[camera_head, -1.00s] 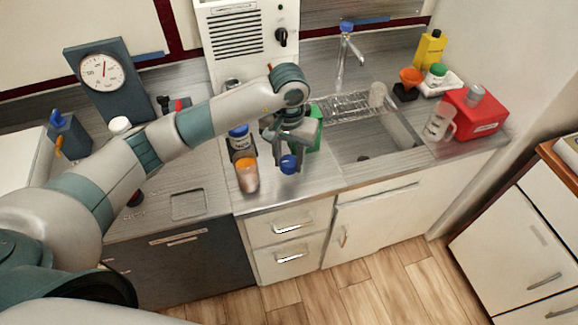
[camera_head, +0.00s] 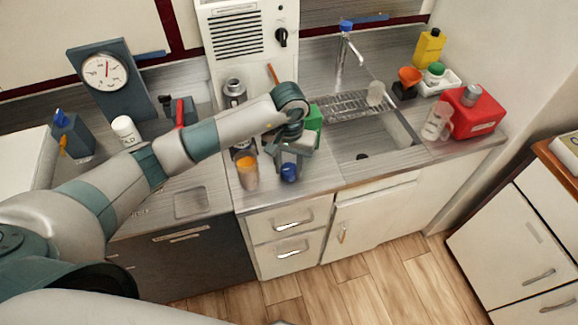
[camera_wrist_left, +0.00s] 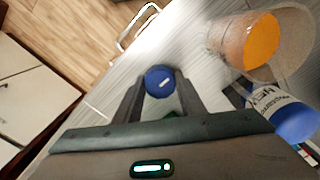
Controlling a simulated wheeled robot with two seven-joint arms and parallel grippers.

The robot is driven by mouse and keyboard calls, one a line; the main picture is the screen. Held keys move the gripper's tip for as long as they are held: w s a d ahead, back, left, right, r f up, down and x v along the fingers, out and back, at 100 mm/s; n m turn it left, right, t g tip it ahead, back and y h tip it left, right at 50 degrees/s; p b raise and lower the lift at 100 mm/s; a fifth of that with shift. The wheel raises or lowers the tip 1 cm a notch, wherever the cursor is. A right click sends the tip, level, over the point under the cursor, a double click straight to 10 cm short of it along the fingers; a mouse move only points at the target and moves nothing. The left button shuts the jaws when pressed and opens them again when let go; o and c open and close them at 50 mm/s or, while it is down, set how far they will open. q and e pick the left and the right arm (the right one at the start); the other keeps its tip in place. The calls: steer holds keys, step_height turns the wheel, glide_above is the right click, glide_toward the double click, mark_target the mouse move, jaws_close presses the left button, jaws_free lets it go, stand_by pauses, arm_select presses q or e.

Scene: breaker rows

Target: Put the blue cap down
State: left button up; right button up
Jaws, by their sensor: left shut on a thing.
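The blue cap (camera_head: 289,172) is held between the fingertips of my left gripper (camera_head: 290,165), low over the steel counter (camera_head: 315,179) near its front edge. In the left wrist view the round blue cap (camera_wrist_left: 160,81) sits between the two dark fingers, with a small white mark on its top. My left gripper is shut on it. I cannot tell whether the cap touches the counter. My right gripper is not in view.
A cup with orange contents (camera_head: 248,175) stands just left of the gripper. A bottle with a blue lid (camera_wrist_left: 293,119) stands behind it. A green object (camera_head: 315,117) is behind the gripper, and the sink (camera_head: 375,140) is to the right.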

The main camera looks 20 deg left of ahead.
mark_target(289, 169)
arm_select(q)
steer(key=shift+f, duration=0.15)
steer(key=o, duration=1.1)
steer(key=shift+c, duration=0.2)
steer(key=shift+r, duration=0.3)
steer(key=shift+r, duration=0.25)
step_height(289, 169, up, 11)
steer(key=b, duration=0.5)
steer(key=shift+r, duration=0.15)
